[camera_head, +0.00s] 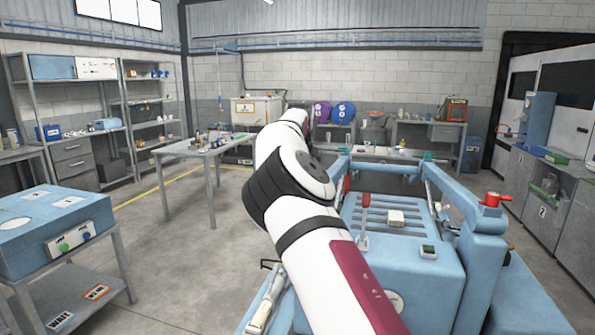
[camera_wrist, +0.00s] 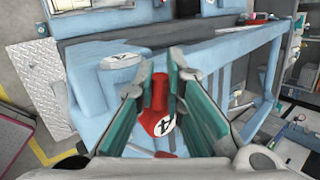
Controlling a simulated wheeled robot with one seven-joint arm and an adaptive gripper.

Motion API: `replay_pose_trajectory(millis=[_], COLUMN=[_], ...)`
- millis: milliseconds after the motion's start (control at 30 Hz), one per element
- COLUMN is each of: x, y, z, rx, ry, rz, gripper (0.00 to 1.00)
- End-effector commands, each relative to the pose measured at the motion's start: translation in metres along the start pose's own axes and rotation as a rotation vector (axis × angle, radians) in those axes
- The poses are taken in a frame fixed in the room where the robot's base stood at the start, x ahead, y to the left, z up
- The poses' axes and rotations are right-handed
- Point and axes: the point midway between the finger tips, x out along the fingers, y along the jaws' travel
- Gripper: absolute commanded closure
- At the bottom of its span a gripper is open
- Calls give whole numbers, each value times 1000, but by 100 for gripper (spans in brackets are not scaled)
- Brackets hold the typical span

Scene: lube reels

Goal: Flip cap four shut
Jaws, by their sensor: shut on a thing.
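In the wrist view, a red cap (camera_wrist: 158,117) with a round white label marked 4 sits between the green-padded fingers of my gripper (camera_wrist: 160,80). The fingers are shut on it from both sides. The cap is beside a light blue housing (camera_wrist: 105,90), which bears a white label marked 4 (camera_wrist: 121,61). The cap's hinge and lower end are hidden by the fingers, so I cannot tell how far it is tilted. In the head view my own arm hides the gripper and the cap.
A blue machine (camera_head: 440,275) with a red valve handle (camera_head: 492,199) stands close on the right in the head view. A metal table (camera_head: 205,150) stands beyond, on the left. Purple (camera_head: 321,112) and blue (camera_head: 343,112) reels are at the back wall. Open floor lies left of my arm.

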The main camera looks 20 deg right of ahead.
Motion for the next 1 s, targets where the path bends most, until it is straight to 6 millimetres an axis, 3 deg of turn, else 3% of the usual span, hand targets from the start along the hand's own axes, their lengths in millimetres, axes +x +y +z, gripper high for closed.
replay_pose_trajectory(millis=[433, 1000], x=[16, 18], y=[10, 12], z=[4, 3], rx=[-122, -139], ry=[181, 205], rz=[-8, -6], gripper=[100, 100])
